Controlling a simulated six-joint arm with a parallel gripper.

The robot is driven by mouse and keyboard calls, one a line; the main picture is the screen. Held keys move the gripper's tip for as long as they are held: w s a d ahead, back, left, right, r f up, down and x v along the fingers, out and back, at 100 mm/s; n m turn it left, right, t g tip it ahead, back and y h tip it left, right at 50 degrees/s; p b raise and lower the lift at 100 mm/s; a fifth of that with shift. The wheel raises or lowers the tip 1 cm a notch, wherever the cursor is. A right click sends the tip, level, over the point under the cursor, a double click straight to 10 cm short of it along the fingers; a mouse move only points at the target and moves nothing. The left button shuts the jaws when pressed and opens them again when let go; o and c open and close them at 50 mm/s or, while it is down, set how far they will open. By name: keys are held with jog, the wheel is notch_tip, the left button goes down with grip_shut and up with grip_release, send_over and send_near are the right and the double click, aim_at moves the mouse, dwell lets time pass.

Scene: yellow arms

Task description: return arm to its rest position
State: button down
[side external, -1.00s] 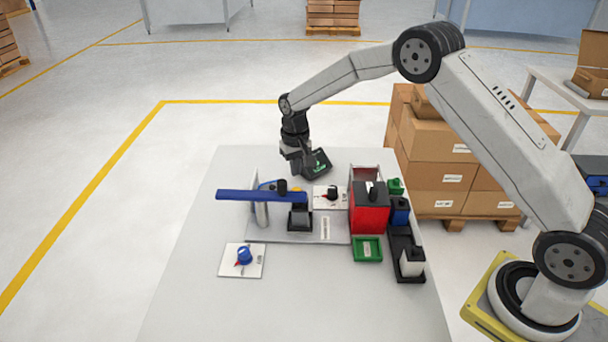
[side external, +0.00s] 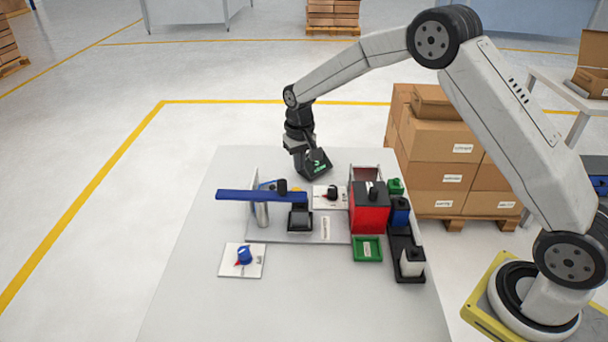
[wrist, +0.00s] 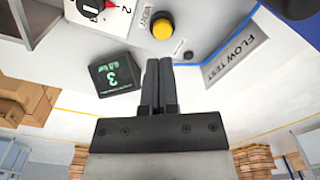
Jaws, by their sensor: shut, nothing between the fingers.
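My gripper (wrist: 160,75) is shut and empty, its two dark fingers side by side in the wrist view. In the side external view the arm's end hangs over the far part of the white table (side external: 190,290), and its fingertips are hidden there. A dark display box (side external: 317,163) with green digits stands beside the gripper. In the wrist view this box (wrist: 114,74) reads 3 and lies just left of the fingers. A yellow button (wrist: 162,28) and a small dark knob (wrist: 188,55) show beyond the fingertips.
A blue bar (side external: 245,196) spans the fixture on the table. A red box (side external: 368,216), a green tray (side external: 367,249) and a dark rack (side external: 409,276) stand at the right. A blue-knob panel (side external: 242,260) lies at the front left. Stacked cartons (side external: 440,150) stand beside the table.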

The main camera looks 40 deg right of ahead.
jog(key=s+a+r+n+t, duration=0.1)
jog(key=s+r+n+t, duration=0.1)
jog(key=s, duration=2.4)
jog(key=shift+s+r+n, duration=0.2)
jog(key=shift+r+n, duration=0.2)
jog(key=shift+r, duration=0.5)
